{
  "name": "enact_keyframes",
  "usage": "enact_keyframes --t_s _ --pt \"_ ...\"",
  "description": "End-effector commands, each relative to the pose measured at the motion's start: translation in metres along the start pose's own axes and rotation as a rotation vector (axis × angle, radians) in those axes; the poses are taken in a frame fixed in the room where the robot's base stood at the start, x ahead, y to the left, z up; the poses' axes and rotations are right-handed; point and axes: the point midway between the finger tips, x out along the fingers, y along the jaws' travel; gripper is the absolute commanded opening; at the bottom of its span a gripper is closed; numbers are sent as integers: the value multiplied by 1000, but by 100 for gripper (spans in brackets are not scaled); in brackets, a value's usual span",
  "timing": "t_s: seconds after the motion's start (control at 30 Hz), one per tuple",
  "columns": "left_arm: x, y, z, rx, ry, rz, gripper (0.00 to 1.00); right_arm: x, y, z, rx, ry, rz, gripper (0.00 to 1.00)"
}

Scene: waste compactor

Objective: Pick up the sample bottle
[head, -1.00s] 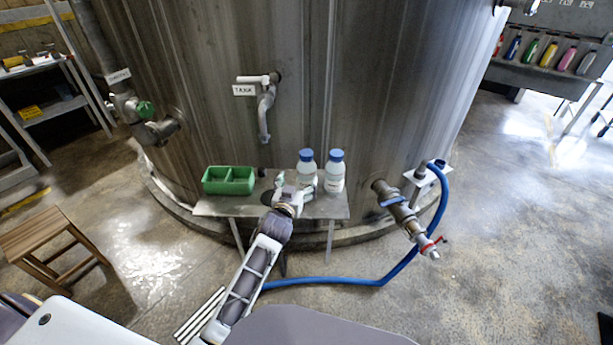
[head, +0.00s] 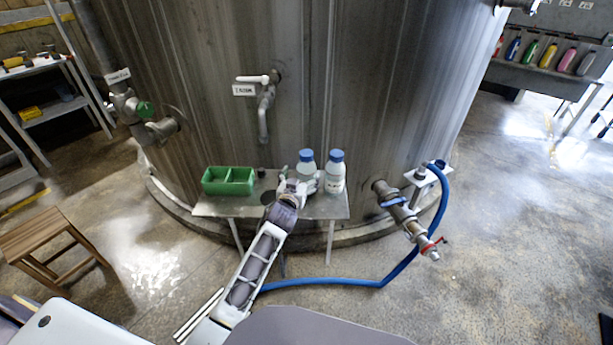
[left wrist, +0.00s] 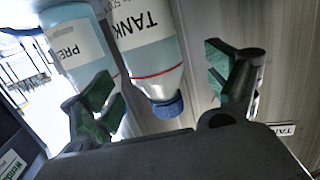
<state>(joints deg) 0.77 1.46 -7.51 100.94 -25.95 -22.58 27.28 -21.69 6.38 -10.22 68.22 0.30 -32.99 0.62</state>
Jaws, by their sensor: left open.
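Two clear bottles with blue caps stand side by side on a small metal shelf (head: 215,208). The left bottle (head: 306,157) is partly hidden by my left gripper (head: 301,180). The right bottle (head: 335,174) is beside it. In the left wrist view, a bottle labelled "TANK" (left wrist: 150,58) shows between the two spread green-padded fingers of my left gripper (left wrist: 160,75). A second bottle, with a label starting "PRE" (left wrist: 75,45), is partly behind one finger. My left gripper is open; contact with the bottle cannot be told. My right gripper is not in view.
A green divided tray (head: 229,181) sits at the shelf's left end. The large steel tank (head: 370,80) rises right behind the shelf. A valve (head: 400,210) and a blue hose (head: 345,281) are to the right. A wooden stool (head: 45,230) stands at left.

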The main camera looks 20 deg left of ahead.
Motion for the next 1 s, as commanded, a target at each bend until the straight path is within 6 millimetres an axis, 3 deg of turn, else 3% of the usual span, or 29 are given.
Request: enact_keyframes --t_s 0.47,0.7,1.0 --pt "28 6 -4 1 1 0 88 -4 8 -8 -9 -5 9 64" --pt "46 7 -4 1 1 0 88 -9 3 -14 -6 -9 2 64" --pt "52 7 -4 0 0 0 88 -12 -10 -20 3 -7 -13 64"
